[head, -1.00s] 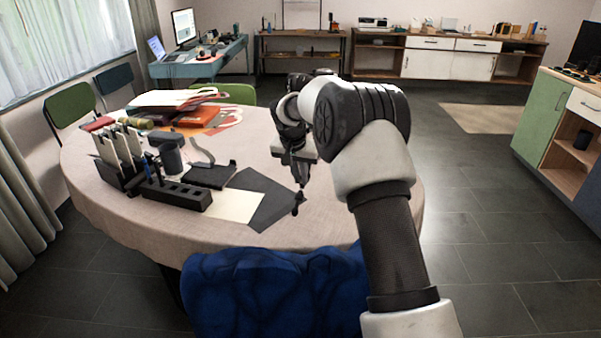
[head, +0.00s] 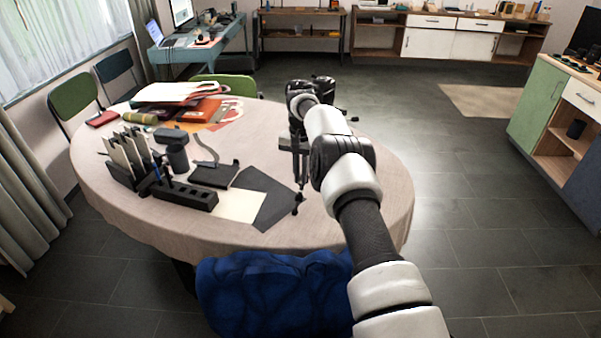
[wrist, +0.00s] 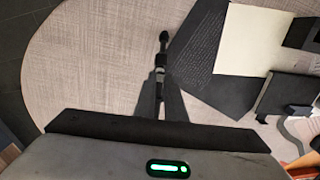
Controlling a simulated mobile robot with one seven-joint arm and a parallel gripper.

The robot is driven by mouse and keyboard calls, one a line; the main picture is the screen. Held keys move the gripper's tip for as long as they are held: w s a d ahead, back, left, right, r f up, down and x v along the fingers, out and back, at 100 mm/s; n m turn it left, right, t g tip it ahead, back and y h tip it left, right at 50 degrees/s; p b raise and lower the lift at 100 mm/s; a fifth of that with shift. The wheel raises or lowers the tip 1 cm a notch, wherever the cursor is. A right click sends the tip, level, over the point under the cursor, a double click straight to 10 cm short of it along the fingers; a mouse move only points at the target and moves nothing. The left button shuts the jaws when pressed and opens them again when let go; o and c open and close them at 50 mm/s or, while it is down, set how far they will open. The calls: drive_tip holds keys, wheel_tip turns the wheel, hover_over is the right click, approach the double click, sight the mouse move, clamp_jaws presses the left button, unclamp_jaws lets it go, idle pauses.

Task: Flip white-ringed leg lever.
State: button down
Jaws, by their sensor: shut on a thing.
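The black tripod is mostly hidden behind my arm and gripper. One thin dark leg (head: 302,172) shows in the head view, running down to a black foot (head: 298,204) on the table. In the wrist view the leg (wrist: 160,85) points away from me, with its dark foot (wrist: 163,38) on the cloth. My gripper (head: 292,146) is at the upper part of the tripod, shut on it. The exact part held is hidden by the dark gripper body. I cannot make out a white ring or the lever's position in either view.
The round table (head: 360,195) has bare cloth to the right of the tripod. Dark sheets (head: 272,207), a cream sheet (head: 237,206), a black holder (head: 180,193) and a black stand (head: 214,175) lie left. A blue chair (head: 270,295) stands at the front edge.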

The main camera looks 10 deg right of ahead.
drive_tip(key=c, duration=1.8)
unclamp_jaws()
drive_tip(key=shift+d+r+p, duration=0.1)
drive_tip(key=shift+r+p, duration=4.25)
drive_tip(key=shift+r, duration=4.4)
